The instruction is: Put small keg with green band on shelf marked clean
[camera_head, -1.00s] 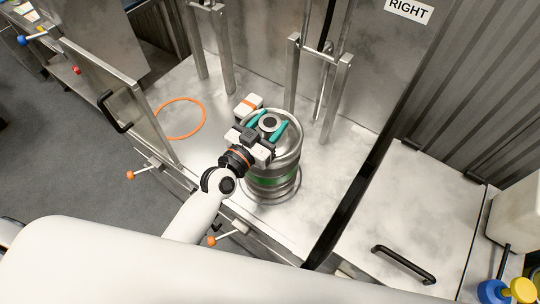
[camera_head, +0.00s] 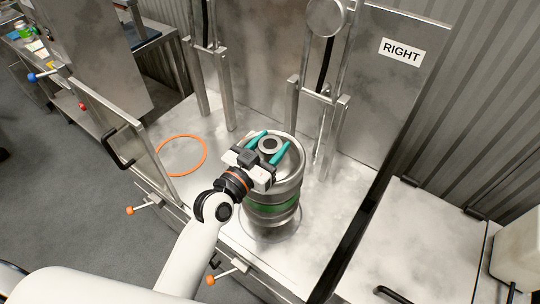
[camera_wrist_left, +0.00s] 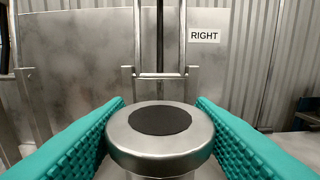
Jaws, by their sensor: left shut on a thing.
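The small steel keg with a green band (camera_head: 272,208) stands upright over a ring outline on the steel bench in the head view. My left gripper (camera_head: 270,146) is shut on the round fitting at the keg's top, with a teal finger on each side. In the left wrist view, the fitting (camera_wrist_left: 160,138) with its dark round centre sits between the two teal fingers. I cannot tell whether the keg's base touches the bench. My right gripper is out of view. No shelf marked clean can be made out.
The steel bench (camera_head: 215,125) has upright posts (camera_head: 330,135) behind the keg and a RIGHT sign (camera_head: 401,52) on the back panel. An orange ring (camera_head: 181,155) lies left. A side panel with a black handle (camera_head: 118,150) stands at left. A lidded steel surface (camera_head: 420,240) is at right.

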